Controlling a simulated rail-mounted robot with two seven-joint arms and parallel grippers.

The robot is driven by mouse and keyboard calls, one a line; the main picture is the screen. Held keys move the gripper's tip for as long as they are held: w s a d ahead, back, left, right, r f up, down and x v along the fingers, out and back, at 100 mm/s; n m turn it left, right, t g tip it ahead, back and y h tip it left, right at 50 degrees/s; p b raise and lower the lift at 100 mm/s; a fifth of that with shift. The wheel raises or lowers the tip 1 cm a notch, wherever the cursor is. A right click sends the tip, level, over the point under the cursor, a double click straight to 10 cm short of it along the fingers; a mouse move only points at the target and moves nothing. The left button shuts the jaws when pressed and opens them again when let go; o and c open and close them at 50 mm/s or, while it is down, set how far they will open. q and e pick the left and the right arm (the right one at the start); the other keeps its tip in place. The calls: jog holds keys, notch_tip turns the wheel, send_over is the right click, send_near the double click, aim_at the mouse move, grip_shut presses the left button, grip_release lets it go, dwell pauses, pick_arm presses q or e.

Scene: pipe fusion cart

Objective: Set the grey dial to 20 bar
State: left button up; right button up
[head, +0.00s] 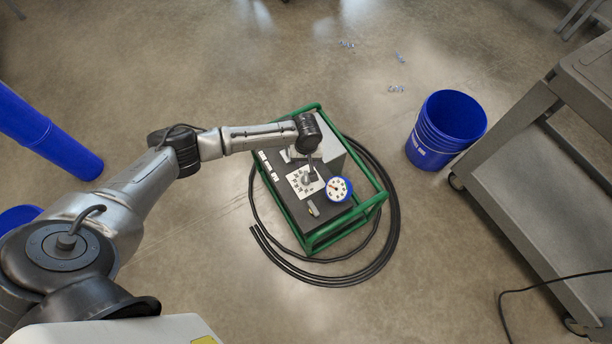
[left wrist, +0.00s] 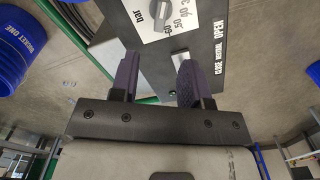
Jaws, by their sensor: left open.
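The grey dial (left wrist: 160,14) sits on a white scale plate marked "bar" at the top of the left wrist view, partly cut off by the frame edge. I cannot tell its exact setting. In the head view the scale plate (head: 298,187) is on the dark top of the green-framed cart (head: 330,233). My left gripper (left wrist: 158,78) is open, with its two dark fingers apart and not around the dial. The dial lies beyond the fingertips. In the head view the left wrist (head: 307,132) is above the cart's back part. My right gripper is not in view.
A small lever (left wrist: 179,56) by a "close neutral open" label shows between the fingers. A round gauge (head: 339,189) stands beside the scale plate. A black hose (head: 388,235) loops around the cart. A blue bucket (head: 446,128) and grey trolley (head: 520,180) stand right.

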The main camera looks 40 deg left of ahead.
aim_at(306, 176)
pick_arm(q)
notch_tip(306, 176, down, 12)
jog(key=b, duration=0.6)
jog(key=shift+s, duration=0.15)
grip_shut()
